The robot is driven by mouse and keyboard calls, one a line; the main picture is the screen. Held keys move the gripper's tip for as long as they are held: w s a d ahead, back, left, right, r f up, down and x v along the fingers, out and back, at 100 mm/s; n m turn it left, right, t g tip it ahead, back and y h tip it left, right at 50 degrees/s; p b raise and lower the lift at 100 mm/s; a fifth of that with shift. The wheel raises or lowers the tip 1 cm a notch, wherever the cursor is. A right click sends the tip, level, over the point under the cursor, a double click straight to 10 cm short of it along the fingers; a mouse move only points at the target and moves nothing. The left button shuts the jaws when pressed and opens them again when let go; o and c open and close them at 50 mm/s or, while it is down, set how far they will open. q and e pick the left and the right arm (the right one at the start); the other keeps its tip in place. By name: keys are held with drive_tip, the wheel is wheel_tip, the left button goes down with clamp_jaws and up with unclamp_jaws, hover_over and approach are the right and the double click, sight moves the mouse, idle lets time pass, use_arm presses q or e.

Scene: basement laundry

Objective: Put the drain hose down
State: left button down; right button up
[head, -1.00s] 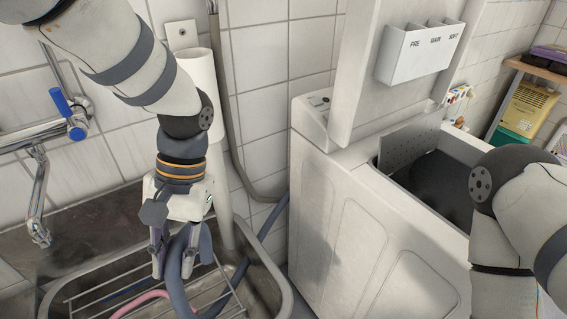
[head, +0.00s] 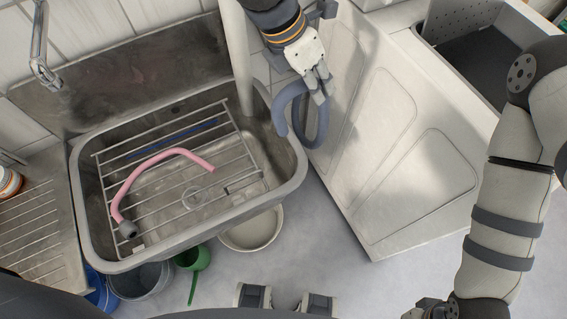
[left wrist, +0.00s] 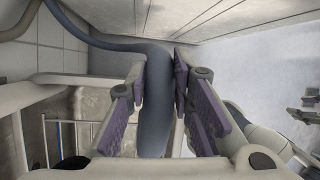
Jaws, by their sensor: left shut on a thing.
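The grey-blue drain hose (head: 290,92) is bent in a loop between the sink (head: 290,190) and the white washing machine (head: 350,165). My left gripper (head: 319,88) is shut on the drain hose, just right of the sink's rim. In the left wrist view the hose (left wrist: 154,115) runs between the purple pads of the left gripper (left wrist: 158,95) and bends away to the upper left. In the head view the hose's lower part hangs beside the washer's side.
A wire rack (head: 240,150) lies in the sink with a pink hose (head: 165,156) on it. A white basin (head: 255,238), a green scoop (head: 193,260) and a bucket (head: 140,280) stand on the floor below. The floor (head: 315,235) right of the basin is clear.

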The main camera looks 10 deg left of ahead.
use_arm(q)
drive_tip(key=shift+w, duration=0.1)
wheel_tip(320, 180, down, 18)
drive_tip(key=b, duration=0.2)
drive_tip(key=shift+r+b, duration=0.2)
drive_tip(key=shift+b, duration=0.15)
use_arm(e)
drive_tip(key=shift+g, duration=0.5)
drive_tip(key=s+f, duration=0.2)
drive_tip(key=f, duration=0.1)
drive_tip(key=shift+s, duration=0.4)
use_arm(q)
drive_tip(key=shift+f, duration=0.2)
drive_tip(key=c, duration=1.4)
unclamp_jaws()
use_arm(e)
drive_tip(key=shift+f, duration=0.1)
drive_tip(key=shift+s+f, duration=0.15)
